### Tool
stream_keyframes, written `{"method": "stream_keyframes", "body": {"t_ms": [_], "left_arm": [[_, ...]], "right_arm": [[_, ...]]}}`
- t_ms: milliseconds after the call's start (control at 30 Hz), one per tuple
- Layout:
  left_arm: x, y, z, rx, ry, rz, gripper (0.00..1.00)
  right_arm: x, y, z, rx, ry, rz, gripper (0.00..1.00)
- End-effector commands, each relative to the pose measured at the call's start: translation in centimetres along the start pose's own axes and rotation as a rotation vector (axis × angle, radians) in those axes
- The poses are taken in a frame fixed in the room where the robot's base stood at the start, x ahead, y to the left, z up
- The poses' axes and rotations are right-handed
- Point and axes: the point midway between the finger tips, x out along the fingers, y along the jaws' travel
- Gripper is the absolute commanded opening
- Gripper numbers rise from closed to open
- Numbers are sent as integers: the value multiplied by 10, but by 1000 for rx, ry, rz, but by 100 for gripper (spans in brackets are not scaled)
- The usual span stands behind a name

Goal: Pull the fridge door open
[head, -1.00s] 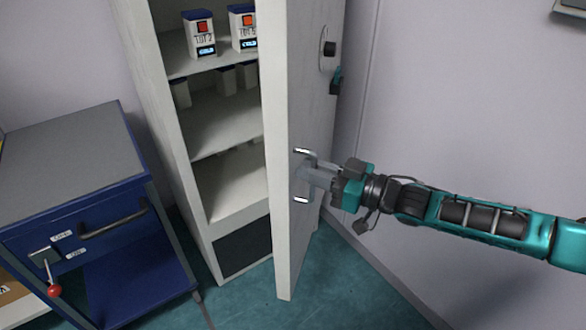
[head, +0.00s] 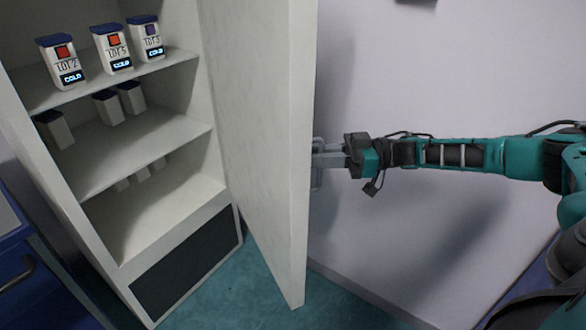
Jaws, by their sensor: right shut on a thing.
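The fridge door (head: 265,130) stands wide open, swung out to the right of the white fridge cabinet (head: 103,220). I see its inner face and its free edge. My right gripper (head: 325,156) reaches in from the right and is shut on the door handle (head: 317,178) on the outer face. The door's edge hides part of the handle and the fingertips. My left gripper is not in view.
White containers with blue lids, such as the one marked LOT 2 (head: 61,61), stand on the fridge shelves. A blue cart (head: 30,270) is at the lower left. The wall (head: 450,70) is behind my right arm. Teal floor (head: 262,285) is clear before the fridge.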

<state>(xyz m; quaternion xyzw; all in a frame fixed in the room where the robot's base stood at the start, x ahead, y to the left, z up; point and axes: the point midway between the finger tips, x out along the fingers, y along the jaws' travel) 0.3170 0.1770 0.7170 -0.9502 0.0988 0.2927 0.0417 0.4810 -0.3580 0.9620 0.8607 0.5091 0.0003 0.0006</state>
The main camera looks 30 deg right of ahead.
Motion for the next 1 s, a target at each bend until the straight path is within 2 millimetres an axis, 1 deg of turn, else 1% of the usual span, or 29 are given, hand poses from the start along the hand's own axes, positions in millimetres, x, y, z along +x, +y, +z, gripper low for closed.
{"method": "stream_keyframes", "body": {"t_ms": [33,100,300,467,800,833,933,1000], "left_arm": [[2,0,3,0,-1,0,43],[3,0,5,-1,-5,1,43],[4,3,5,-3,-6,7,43],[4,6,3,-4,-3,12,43],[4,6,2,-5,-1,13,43],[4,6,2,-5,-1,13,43],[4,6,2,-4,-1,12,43],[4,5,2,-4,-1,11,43]], "right_arm": [[-7,4,3,1,-3,4,0],[-15,8,3,2,-3,3,0],[-27,14,2,2,-2,1,0],[-31,16,2,3,-3,1,0],[-31,17,1,2,-2,1,0],[-31,17,1,2,-2,1,19],[-31,17,1,2,-2,1,29],[-31,17,1,1,-1,1,30]]}}
